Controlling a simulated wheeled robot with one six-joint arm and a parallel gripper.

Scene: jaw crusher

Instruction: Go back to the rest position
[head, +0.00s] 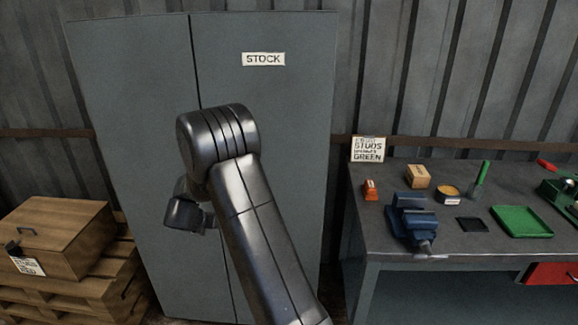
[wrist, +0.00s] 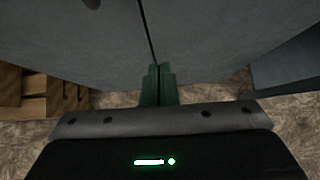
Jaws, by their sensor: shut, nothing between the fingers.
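My gripper (wrist: 158,72) shows in the wrist view with its two green fingers together and nothing between them. It points down in front of the grey stock cabinet, over the brown floor. In the head view my dark arm rises from the bottom centre and bends over in front of the cabinet. The gripper's fingers are hidden behind the arm there.
The grey cabinet (head: 290,120) marked STOCK stands shut behind my arm. A wooden box (head: 62,236) sits on pallets (head: 95,290) at left. At right a workbench (head: 470,250) carries a blue vise (head: 408,218), a green tray (head: 520,221) and small items.

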